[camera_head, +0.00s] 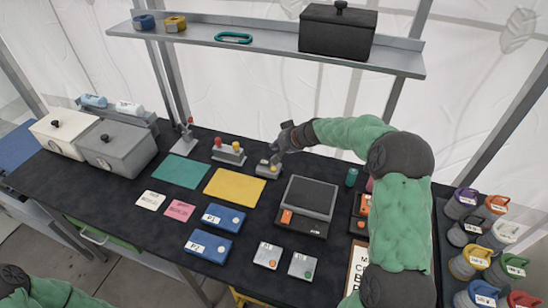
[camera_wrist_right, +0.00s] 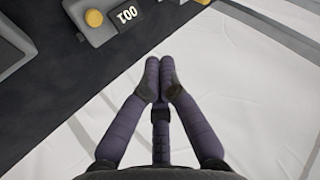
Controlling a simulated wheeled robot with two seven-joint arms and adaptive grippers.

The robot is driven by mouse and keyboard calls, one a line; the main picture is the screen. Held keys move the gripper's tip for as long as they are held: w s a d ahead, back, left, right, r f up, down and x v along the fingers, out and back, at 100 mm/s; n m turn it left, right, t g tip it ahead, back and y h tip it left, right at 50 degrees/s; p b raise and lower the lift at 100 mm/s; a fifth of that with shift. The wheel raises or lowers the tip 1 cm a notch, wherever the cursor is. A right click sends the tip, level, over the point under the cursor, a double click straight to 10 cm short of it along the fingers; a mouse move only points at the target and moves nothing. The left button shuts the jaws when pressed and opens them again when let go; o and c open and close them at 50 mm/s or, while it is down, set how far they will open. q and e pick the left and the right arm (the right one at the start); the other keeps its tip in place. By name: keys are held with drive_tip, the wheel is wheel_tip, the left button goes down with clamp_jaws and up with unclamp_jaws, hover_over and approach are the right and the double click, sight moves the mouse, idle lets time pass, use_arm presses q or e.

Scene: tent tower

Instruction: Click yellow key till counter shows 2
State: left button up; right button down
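The counter box (camera_head: 268,170) is a small grey unit at the back middle of the dark table, with a yellow key on top. In the right wrist view the round yellow key (camera_wrist_right: 94,18) stands beside a black display (camera_wrist_right: 128,14). Its digits appear upside down and seem to read 001. My right gripper (camera_head: 277,148) is just behind and above the box. In the wrist view its fingertips (camera_wrist_right: 159,72) are together and empty, apart from the key. My left arm shows at the lower left, but its gripper is out of view.
A grey box with red and yellow knobs (camera_head: 228,151) stands just left of the counter box. A yellow mat (camera_head: 235,187) lies in front, and a scale (camera_head: 308,198) stands to the right. A shelf (camera_head: 270,45) hangs above the back edge.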

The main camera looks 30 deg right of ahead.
sight(274, 169)
drive_tip(key=shift+r, duration=0.1)
idle(0.3)
wheel_tip(274, 169, down, 8)
drive_tip(key=b, duration=0.5)
drive_tip(key=shift+b, duration=0.4)
drive_tip(key=shift+f+b, duration=0.45)
drive_tip(key=shift+b, duration=0.1)
idle(0.7)
drive_tip(key=shift+f+b, duration=0.4)
drive_tip(key=shift+b, duration=0.25)
